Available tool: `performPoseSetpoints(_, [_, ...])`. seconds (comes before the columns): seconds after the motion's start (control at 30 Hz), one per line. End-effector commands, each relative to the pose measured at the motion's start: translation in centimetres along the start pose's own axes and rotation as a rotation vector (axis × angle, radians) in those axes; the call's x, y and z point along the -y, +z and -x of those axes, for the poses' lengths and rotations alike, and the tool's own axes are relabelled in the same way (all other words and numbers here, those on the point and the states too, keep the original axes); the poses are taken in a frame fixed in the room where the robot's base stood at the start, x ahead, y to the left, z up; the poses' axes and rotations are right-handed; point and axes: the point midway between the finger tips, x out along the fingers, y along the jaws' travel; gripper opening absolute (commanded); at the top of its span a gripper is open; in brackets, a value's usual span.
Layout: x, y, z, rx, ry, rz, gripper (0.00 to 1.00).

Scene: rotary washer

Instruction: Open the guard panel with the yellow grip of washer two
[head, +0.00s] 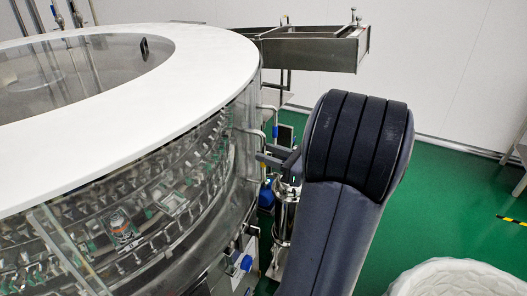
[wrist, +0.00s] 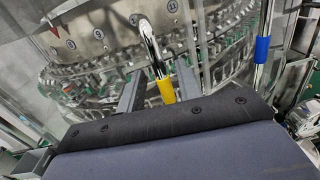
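The rotary washer's clear guard panel (head: 246,112) stands upright on the curved side below the white rim. A bent chrome handle (wrist: 149,42) with a yellow grip (wrist: 167,91) shows in the wrist view; a bit of yellow (head: 260,157) shows in the head view at the washer's right side. My gripper (wrist: 159,87) is open, with one grey finger on each side of the yellow grip. The grip lies nearer the right finger; I cannot tell if they touch. Its lower end is hidden behind my gripper's dark body. In the head view my gripper (head: 277,160) reaches left to the washer.
Another handle with a blue grip (wrist: 262,49) stands to the right in the wrist view. Bottle holders (head: 122,228) line the drum behind the clear wall. A metal chute (head: 312,47) juts out at the back. A white bin (head: 455,278) stands front right; green floor (head: 440,190) is clear.

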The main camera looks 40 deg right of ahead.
Motion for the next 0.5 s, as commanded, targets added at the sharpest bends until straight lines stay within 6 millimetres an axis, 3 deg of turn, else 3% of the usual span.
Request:
performPoseSetpoints(0.2, [0.0, 0.0, -2.0, 0.001, 0.001, 0.0, 0.33])
performPoseSetpoints(0.5, [0.1, 0.0, -2.3, 0.0, -0.001, 0.0, 0.33])
